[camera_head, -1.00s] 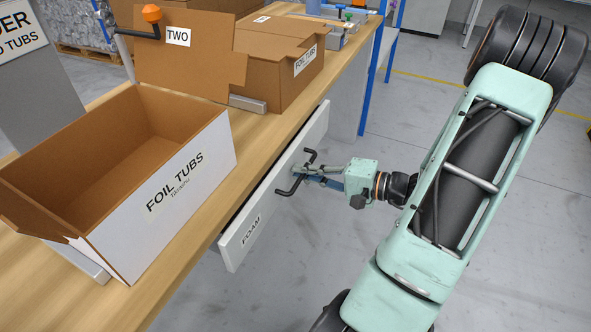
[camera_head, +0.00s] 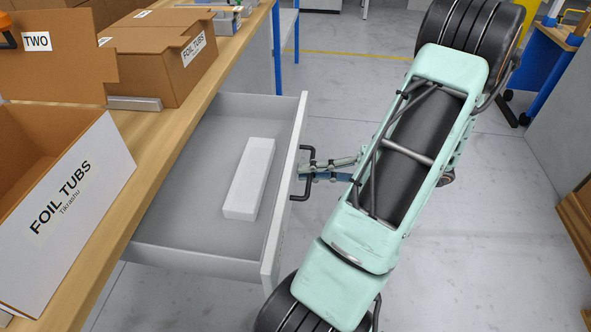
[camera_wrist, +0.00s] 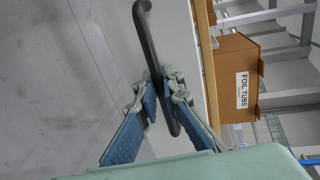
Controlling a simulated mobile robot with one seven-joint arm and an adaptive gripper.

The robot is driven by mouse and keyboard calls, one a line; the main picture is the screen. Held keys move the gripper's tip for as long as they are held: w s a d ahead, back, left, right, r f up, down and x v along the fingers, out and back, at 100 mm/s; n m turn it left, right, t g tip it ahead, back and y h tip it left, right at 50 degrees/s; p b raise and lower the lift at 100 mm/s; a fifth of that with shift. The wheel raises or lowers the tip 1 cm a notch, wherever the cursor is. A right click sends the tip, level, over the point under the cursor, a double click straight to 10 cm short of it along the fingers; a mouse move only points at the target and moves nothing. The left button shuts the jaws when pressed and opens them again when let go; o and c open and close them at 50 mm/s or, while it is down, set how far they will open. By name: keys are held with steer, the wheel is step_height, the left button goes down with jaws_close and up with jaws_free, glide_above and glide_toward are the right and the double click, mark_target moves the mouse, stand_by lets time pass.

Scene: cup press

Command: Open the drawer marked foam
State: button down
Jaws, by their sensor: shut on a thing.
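The drawer (camera_head: 190,225) stands pulled well out from under the wooden bench, and its inside shows. A white block (camera_head: 250,178) lies in it. The black bar handle (camera_head: 306,172) is on the drawer's front panel (camera_head: 284,215); the foam label is not readable from here. My gripper (camera_head: 306,173) is at the middle of the handle. In the wrist view the two blue-padded fingers (camera_wrist: 162,95) are closed around the black handle (camera_wrist: 150,45), one on each side.
An open cardboard box marked foil tubs (camera_head: 75,205) stands on the wooden bench (camera_head: 150,150), with a second foil tubs box (camera_head: 165,55) behind it. Blue-legged shelving (camera_head: 285,35) stands at the back.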

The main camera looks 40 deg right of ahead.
steer(key=shift+v, duration=0.75)
steer(key=shift+f, duration=0.15)
steer(key=c, duration=2.3)
jaws_free()
steer(key=shift+c, duration=0.2)
steer(key=shift+d, duration=0.1)
steer(key=v, duration=1.2)
